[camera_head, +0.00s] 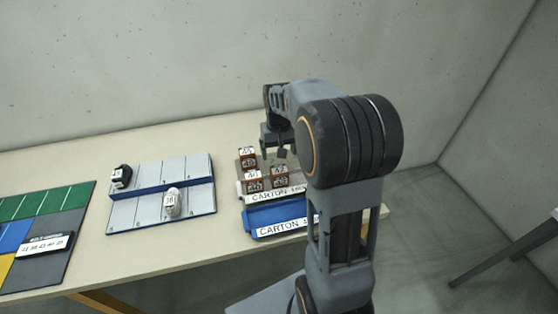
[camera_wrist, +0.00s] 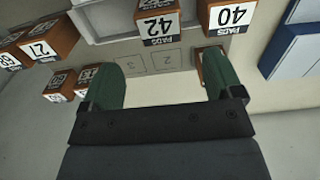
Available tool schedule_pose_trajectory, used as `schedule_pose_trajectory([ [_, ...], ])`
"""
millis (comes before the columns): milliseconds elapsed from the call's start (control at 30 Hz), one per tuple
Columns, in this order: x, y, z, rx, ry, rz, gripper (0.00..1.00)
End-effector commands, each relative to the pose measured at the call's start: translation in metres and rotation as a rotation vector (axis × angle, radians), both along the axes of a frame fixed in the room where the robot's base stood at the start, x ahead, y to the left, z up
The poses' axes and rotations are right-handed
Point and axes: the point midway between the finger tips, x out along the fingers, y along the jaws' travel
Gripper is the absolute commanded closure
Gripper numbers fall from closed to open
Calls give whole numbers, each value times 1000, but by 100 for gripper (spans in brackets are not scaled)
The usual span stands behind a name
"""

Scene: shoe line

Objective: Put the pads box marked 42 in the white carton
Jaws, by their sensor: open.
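The pads box marked 42 (camera_wrist: 157,22) is orange-brown with a white label and shows at the top of the wrist view, ahead of the space between my fingers and apart from them. My gripper (camera_wrist: 165,82) has green fingers spread wide with nothing between them. In the head view my gripper (camera_head: 280,152) hangs over the back of the box group, partly hidden by my arm. The white carton (camera_head: 270,197) stands at the right of the table, its label partly hidden by my arm. Small print there keeps me from picking out box 42.
A blue carton (camera_head: 262,219) stands in front of the white one. A grey board (camera_head: 140,211) with two shoes lies left.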

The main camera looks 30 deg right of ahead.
Motion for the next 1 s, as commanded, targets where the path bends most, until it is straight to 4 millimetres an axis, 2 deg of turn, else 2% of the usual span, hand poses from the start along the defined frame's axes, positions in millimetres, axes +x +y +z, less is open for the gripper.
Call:
schedule_pose_trajectory([
  [133,-1,1,14,-1,-4,2,14],
  [233,-12,11,25,-5,-26,18,14],
  [433,-67,52,45,-19,-131,93,14],
  [600,-117,79,43,-25,-222,154,14],
  [700,-138,89,39,-24,-261,180,14],
  [833,-156,95,32,-24,-293,201,14],
  [1000,-162,98,29,-22,-307,209,14],
])
